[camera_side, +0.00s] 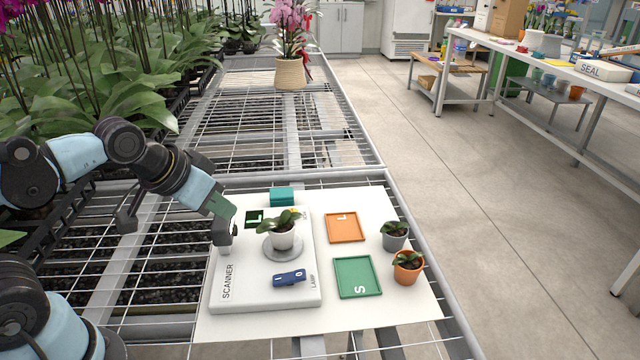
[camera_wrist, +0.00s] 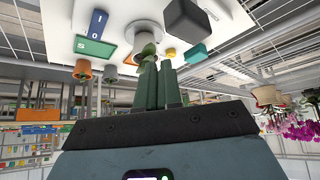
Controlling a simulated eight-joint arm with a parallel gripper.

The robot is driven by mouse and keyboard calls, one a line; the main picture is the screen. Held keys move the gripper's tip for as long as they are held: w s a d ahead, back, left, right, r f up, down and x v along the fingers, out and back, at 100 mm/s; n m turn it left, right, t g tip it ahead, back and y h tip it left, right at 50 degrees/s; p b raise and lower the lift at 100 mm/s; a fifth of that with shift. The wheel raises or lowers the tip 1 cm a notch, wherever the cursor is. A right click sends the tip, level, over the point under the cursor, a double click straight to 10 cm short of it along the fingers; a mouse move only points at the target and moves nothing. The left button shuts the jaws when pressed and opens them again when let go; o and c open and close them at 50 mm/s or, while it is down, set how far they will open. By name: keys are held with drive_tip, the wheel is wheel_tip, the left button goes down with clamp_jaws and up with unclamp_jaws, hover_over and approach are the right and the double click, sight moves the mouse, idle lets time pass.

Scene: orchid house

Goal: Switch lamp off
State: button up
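The lamp switch (camera_side: 289,278) is a blue rocker marked I and O on the front of the white scanner (camera_side: 262,292), beside the word LAMP. It also shows in the wrist view (camera_wrist: 97,22), at upper left. I cannot tell which end is pressed. My gripper (camera_side: 226,209) hangs above the scanner's back left part, up and left of the switch and apart from it. In the wrist view its green fingers (camera_wrist: 159,85) are close together, with nothing seen held between them. A small yellow spot (camera_wrist: 170,52) shows behind the plant; I cannot tell whether it is a lamp.
A potted plant (camera_side: 282,238) stands on the scanner's round plate, near a screen (camera_side: 254,218) with a green sign. A dark block (camera_side: 226,235) is at the left edge. A teal box (camera_side: 282,196), orange tray (camera_side: 345,227), green tray (camera_side: 358,277) and two potted plants (camera_side: 395,242) surround it.

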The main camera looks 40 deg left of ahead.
sight(279, 279)
drive_tip(key=shift+o, duration=1.2)
drive_tip(key=shift+f+m, duration=0.1)
drive_tip(key=shift+m, duration=0.2)
drive_tip(key=shift+o, duration=1.2)
drive_tip(key=shift+d+m, duration=0.25)
drive_tip(key=shift+m, duration=0.25)
drive_tip(key=o, duration=0.3)
drive_tip(key=d+m+g+h, duration=0.1)
drive_tip(key=m, duration=0.1)
drive_tip(key=d+m+g+h, duration=0.1)
drive_tip(key=m, duration=0.1)
drive_tip(key=s+d+m+g, duration=0.1)
drive_tip(key=m, duration=0.1)
drive_tip(key=shift+d+h, duration=0.4)
drive_tip(key=shift+m+g, duration=0.4)
drive_tip(key=shift+m, duration=0.4)
drive_tip(key=shift+d+x, duration=0.2)
drive_tip(key=shift+x, duration=1.8)
drive_tip(key=shift+d+x, duration=0.2)
drive_tip(key=shift+x, duration=1.75)
drive_tip(key=shift+d+x, duration=0.25)
drive_tip(key=shift+x, duration=1.75)
drive_tip(key=shift+c, duration=0.4)
